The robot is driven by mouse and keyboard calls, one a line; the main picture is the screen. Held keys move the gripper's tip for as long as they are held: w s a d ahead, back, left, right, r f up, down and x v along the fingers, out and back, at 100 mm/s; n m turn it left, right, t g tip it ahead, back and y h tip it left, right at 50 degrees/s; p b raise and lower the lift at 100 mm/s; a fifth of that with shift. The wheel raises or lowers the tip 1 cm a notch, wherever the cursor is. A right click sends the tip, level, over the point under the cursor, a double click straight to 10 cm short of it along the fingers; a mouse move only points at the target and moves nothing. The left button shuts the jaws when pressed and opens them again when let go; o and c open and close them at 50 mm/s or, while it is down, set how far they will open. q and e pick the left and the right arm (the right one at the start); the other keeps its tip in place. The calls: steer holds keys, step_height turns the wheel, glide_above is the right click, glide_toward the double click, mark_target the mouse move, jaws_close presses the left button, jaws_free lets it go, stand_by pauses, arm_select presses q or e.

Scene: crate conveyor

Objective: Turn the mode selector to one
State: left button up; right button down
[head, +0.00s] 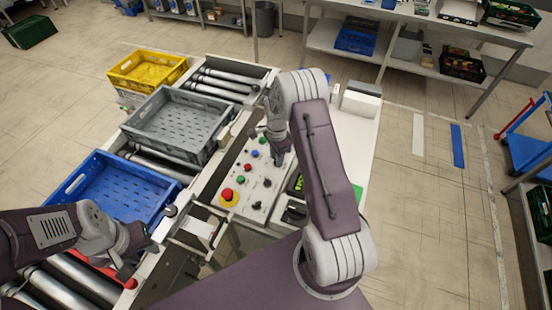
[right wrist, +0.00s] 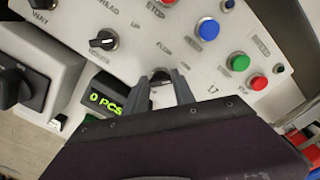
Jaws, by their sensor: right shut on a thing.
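The control panel (head: 247,178) stands in the middle of the head view, with several buttons and dark rotary knobs. In the right wrist view, my right gripper (right wrist: 161,80) has its two fingers closed on a small dark knob (right wrist: 160,76), which appears to be the mode selector. The fingers hide most of the knob, and I cannot read its pointer or label. In the head view my right gripper (head: 277,148) is at the panel's upper right edge. My left gripper (head: 130,262) is low at the left, beside the conveyor; its finger opening is unclear.
Other knobs (right wrist: 104,40), a blue button (right wrist: 208,29), a green button (right wrist: 258,83) and a red button (right wrist: 238,62) lie close by. A display (right wrist: 106,98) reads 0 PCS. Blue (head: 112,188), grey (head: 174,124) and yellow (head: 147,70) crates sit along the conveyor.

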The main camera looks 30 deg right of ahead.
steer(key=shift+w+d+r+m, duration=0.15)
steer(key=shift+w+m, duration=0.05)
steer(key=shift+m, duration=0.4)
steer(key=c, duration=1.2)
jaws_free()
steer(key=shift+o, duration=0.8)
steer(key=shift+s+d, duration=0.1)
steer(key=shift+d, duration=0.05)
steer(key=shift+d+f, duration=0.1)
steer(key=shift+f, duration=0.1)
steer(key=shift+r+b, duration=0.3)
steer(key=shift+r, duration=0.1)
step_height(320, 180, up, 8)
steer(key=b, duration=0.1)
steer(key=shift+r+b, duration=0.2)
steer(key=shift+b, duration=0.2)
